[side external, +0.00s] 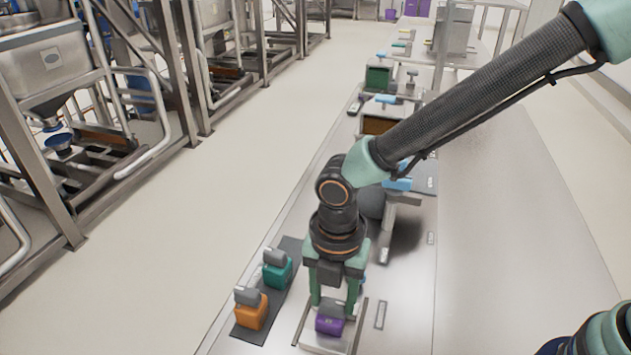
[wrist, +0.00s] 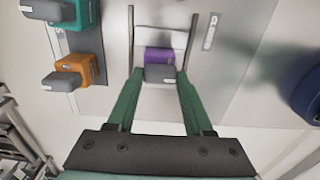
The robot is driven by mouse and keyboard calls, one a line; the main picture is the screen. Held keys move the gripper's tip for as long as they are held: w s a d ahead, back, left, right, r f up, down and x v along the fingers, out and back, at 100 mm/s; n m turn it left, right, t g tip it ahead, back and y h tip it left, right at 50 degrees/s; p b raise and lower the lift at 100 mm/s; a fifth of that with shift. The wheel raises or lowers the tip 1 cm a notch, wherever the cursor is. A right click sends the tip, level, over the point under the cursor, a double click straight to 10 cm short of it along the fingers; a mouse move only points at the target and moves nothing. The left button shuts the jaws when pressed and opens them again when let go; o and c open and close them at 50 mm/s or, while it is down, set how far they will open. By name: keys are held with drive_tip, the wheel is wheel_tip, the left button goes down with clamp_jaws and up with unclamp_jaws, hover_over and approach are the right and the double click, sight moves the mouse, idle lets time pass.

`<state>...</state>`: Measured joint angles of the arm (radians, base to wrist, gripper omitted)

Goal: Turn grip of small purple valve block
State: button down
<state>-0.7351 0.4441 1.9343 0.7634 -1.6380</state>
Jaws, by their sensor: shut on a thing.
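The small purple valve block (side external: 329,326) sits at the front of the bench with a grey grip (side external: 331,309) on top. In the wrist view the purple block (wrist: 161,57) lies between two pale rails, and its grey grip (wrist: 160,73) faces the camera. My gripper (side external: 334,299) points straight down over the block. Its two green fingers stand on either side of the grey grip and are shut on it. The wrist view shows the same fingertips (wrist: 159,73) flanking the grip. The fingers hide part of the block's sides.
An orange block (side external: 251,314) and a teal block (side external: 277,273), each with a grey grip, stand on a dark mat (side external: 291,246) to the left. More equipment stands farther back along the bench (side external: 500,270). The bench's right side is clear.

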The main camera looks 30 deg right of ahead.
sight(334, 301)
drive_tip(key=shift+c, duration=1.4)
unclamp_jaws()
drive_tip(key=shift+r, duration=0.15)
wheel_tip(334, 301, up, 12)
drive_tip(key=d+r+m+t, duration=0.2)
drive_tip(key=d+m, duration=1.1)
drive_tip(key=s+d+r+m+t, duration=0.1)
drive_tip(key=d+r+m+t, duration=0.2)
drive_tip(key=d+m, duration=1)
drive_tip(key=shift+d+r+m+t, duration=0.3)
drive_tip(key=shift+d+m, duration=0.05)
drive_tip(key=shift+m, duration=0.25)
